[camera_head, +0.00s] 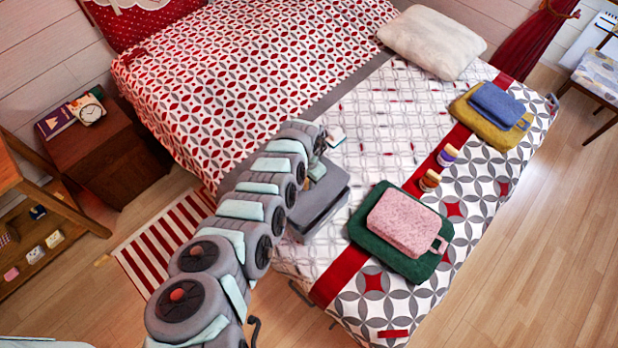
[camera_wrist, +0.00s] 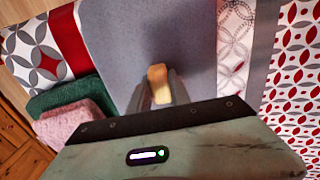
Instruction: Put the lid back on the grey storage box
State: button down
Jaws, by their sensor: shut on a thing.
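The grey storage box (camera_head: 303,228) is on the bed, partly hidden behind my arm. A flat grey slab, which looks like its lid (camera_head: 328,188), is at the top of the box. From here I cannot tell whether it is seated or slightly raised. In the wrist view the grey lid (camera_wrist: 115,45) fills the upper middle, with a tan handle (camera_wrist: 158,76) on it. My gripper (camera_wrist: 160,92) is shut on this handle.
On the bed, a pink folded cloth (camera_head: 405,222) lies on a green one (camera_head: 365,232), right of the box. Beyond are two small jars (camera_head: 430,180), blue (camera_head: 497,104) and mustard (camera_head: 478,122) cloths, and a pillow (camera_head: 432,42). A wooden nightstand (camera_head: 110,150) stands at left.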

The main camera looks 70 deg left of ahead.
jog(key=shift+f+b, duration=2.1)
jog(key=shift+b, duration=0.2)
jog(key=shift+f+b, duration=0.65)
jog(key=shift+f, duration=0.35)
jog(key=shift+s+p, duration=0.1)
jog(key=shift+p, duration=0.5)
jog(key=shift+f, duration=0.15)
jog(key=c, duration=0.6)
grip_release()
jog(key=shift+c, duration=0.2)
